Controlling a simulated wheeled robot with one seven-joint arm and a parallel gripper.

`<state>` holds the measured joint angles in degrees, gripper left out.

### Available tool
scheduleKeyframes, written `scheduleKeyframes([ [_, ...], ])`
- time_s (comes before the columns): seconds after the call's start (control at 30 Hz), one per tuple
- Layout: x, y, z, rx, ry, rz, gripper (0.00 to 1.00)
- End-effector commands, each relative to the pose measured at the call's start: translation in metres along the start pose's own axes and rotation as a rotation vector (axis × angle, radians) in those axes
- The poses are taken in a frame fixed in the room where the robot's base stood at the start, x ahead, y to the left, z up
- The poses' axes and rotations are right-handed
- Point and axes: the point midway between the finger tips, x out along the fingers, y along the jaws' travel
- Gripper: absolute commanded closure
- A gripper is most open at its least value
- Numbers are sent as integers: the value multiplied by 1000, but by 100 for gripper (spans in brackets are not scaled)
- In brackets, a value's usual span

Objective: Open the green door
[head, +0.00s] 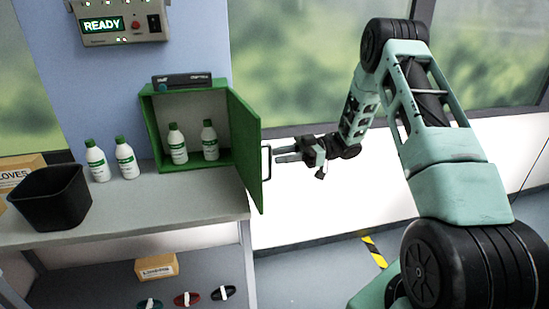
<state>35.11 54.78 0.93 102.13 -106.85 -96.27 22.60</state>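The green door (244,150) of the green cabinet (155,135) stands wide open, swung out to the right. Its dark bar handle (269,163) is on the door's outer face, near the free edge. My gripper (276,154) is just right of the handle, its fingers pointing left at it. The two fingers show a gap between them and nothing in it. The fingertips look close to the handle; I cannot tell if they touch it. Inside the cabinet stand two white bottles with green caps (177,144) (210,140).
Two similar bottles (97,160) (126,158) and a black bin (50,197) stand on the grey table (150,208) left of the cabinet. A dark device (182,81) lies on the cabinet. A lower shelf holds a small box (157,267).

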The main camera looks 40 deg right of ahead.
Motion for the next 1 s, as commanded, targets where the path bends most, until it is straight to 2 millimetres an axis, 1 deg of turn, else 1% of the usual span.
scheduleKeyframes([
  [0.03, -12, 1, 2, -2, -2, 4, 69],
  [0.3, -77, 1, 3, -1, -1, 4, 69],
  [0.4, -99, 0, 3, -1, -1, 4, 69],
  [0.53, -123, 0, 2, -1, -2, 2, 69],
  [0.6, -133, 1, 1, -2, -1, 2, 69],
  [0.73, -144, 0, 1, -1, 0, 1, 69],
  [0.83, -148, 0, 0, 0, 0, 1, 69],
  [1.0, -149, 0, 0, 0, 0, 0, 69],
])
